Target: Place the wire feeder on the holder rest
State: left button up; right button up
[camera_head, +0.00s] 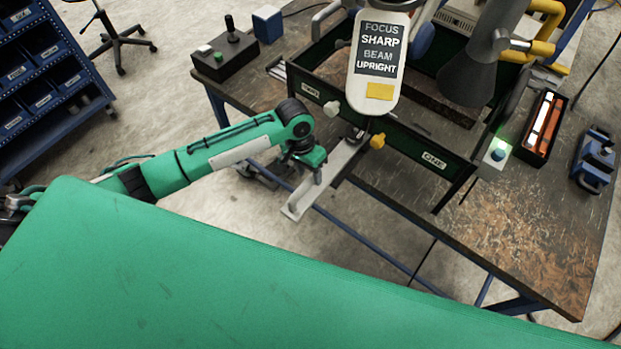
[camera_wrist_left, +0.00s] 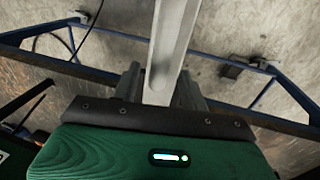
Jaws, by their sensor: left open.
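I cannot tell for sure which thing is the wire feeder or which is the holder rest. My left gripper (camera_head: 312,178) is at a pale grey bar (camera_head: 300,204) that juts out from the front of the dark green box (camera_head: 410,150). In the left wrist view the open fingers (camera_wrist_left: 160,88) stand on either side of the pale bar (camera_wrist_left: 176,35), with its near end between them. Whether they touch it is unclear. My right gripper is not in view.
A display (camera_head: 381,50) reads "FOCUS SHARP BEAM UPRIGHT". A dark grey cone (camera_head: 470,75) hangs beside it. On the worn bench (camera_head: 510,235) stand a black tray with orange and white bars (camera_head: 543,125), a blue device (camera_head: 594,160) and a control box (camera_head: 226,55). The bench's front right is clear.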

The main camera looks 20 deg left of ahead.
pick_arm(q)
notch_tip(320, 180, up, 8)
jog(key=a+b, duration=0.1)
jog(key=shift+w+a+r, duration=0.15)
jog(key=shift+w+a, duration=0.1)
jog(key=shift+w, duration=0.05)
dwell(0.3)
